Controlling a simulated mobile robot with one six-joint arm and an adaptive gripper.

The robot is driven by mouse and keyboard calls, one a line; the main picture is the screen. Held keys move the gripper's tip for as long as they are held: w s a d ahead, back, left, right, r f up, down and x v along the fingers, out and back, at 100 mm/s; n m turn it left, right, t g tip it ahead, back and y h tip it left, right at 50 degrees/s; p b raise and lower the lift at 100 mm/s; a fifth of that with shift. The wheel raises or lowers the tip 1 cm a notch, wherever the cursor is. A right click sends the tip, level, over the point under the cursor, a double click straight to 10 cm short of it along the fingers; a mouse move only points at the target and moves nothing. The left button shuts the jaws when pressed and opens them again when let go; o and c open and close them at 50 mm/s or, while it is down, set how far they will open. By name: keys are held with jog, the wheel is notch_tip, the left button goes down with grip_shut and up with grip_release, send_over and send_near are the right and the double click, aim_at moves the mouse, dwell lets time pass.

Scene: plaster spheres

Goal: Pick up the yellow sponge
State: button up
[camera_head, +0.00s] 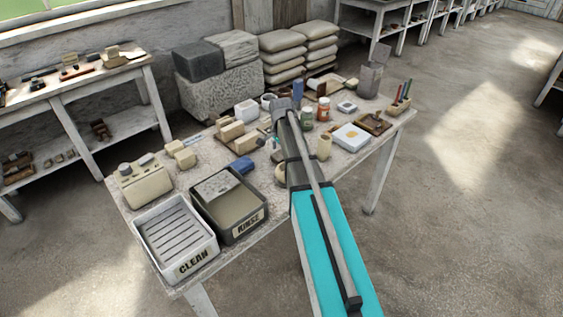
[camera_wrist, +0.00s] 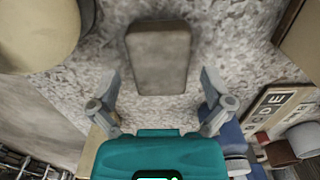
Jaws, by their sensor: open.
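In the wrist view a dull brown-grey block with rounded corners (camera_wrist: 158,57) lies flat on the speckled tabletop. It has the shape of a sponge, but its colour there does not read clearly as yellow. My gripper (camera_wrist: 159,80) is open and empty, its two fingers spread wide to either side of the block's near end. The block is ahead of the teal gripper body, and no finger visibly touches it. In the head view my arm crosses the table and hides most of the gripper, and I cannot pick out the block there.
A dark RINSE tray (camera_head: 205,213) and a white CLEAN tray (camera_head: 155,235) stand at the table's near left. A blue cloth-like item (camera_head: 240,164), pale blocks (camera_head: 230,131), jars (camera_head: 307,117) and a white box (camera_head: 351,137) crowd the table. A round beige object (camera_wrist: 38,32) is left of the block.

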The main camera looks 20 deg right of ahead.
jog(key=shift+f+b, duration=0.5)
jog(key=shift+f, duration=0.3)
jog(key=shift+c, duration=0.3)
jog(key=c, duration=0.7)
jog(key=shift+r, duration=0.25)
notch_tip(320, 180, up, 3)
jog(key=p, duration=0.3)
jog(key=shift+f, duration=0.1)
jog(key=s+a+r+p, duration=0.1)
jog(key=s+r+p, duration=0.2)
jog(key=s, duration=0.1)
jog(key=s+r+p, duration=0.3)
jog(key=s, duration=0.1)
jog(key=s+a+r+p, duration=0.1)
jog(key=s+r+p, duration=0.2)
jog(key=s, duration=0.1)
jog(key=shift+s+a+r+p, duration=0.2)
jog(key=shift+a+p, duration=0.1)
jog(key=shift+s+a+r, duration=0.15)
jog(key=shift+s+r, duration=0.05)
jog(key=shift+s, duration=0.45)
